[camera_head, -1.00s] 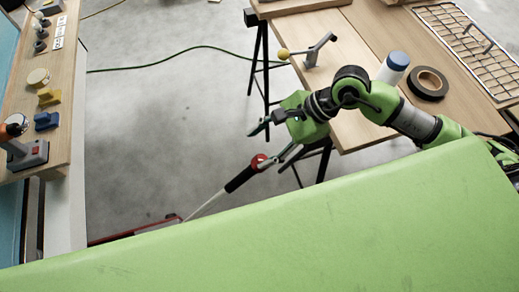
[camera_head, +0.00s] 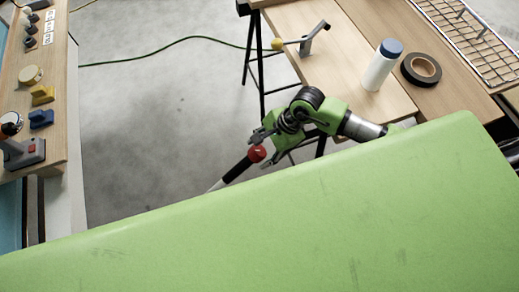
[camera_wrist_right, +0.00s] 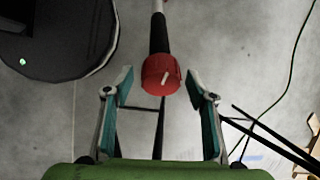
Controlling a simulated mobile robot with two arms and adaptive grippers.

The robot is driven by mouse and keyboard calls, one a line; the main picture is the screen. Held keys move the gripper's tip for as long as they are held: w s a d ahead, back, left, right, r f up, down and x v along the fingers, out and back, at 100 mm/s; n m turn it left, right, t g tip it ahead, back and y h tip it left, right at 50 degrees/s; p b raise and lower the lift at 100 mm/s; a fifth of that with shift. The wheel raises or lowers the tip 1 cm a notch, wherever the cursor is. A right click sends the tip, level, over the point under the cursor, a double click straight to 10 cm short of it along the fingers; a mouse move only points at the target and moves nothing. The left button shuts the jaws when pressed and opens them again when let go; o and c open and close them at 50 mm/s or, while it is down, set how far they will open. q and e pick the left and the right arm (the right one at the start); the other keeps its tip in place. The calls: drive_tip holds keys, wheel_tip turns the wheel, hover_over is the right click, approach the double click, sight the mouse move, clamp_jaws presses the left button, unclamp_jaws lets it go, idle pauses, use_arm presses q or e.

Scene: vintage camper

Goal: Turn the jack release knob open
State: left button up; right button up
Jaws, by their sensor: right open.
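The red jack release knob (camera_head: 257,154) sits at the top end of the jack's black-gripped handle (camera_head: 237,170). In the right wrist view the knob (camera_wrist_right: 161,74) has a small pale mark on its face and lies just ahead of and between the open fingertips. My right gripper (camera_head: 262,151) is open, its fingers on either side of the knob in the head view; I cannot tell whether they touch it. It also shows in the right wrist view (camera_wrist_right: 161,85) with nothing gripped. My left gripper is out of view.
A green surface (camera_head: 270,225) fills the foreground below the arm. A wooden workbench (camera_head: 345,75) on trestles stands behind, with a white bottle (camera_head: 381,68) and black tape roll (camera_head: 421,69). A wooden shelf (camera_head: 50,100) is at left.

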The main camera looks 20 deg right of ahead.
drive_tip(key=shift+a+f, duration=0.2)
drive_tip(key=shift+f, duration=0.2)
drive_tip(key=shift+c, duration=0.4)
drive_tip(key=c, duration=1)
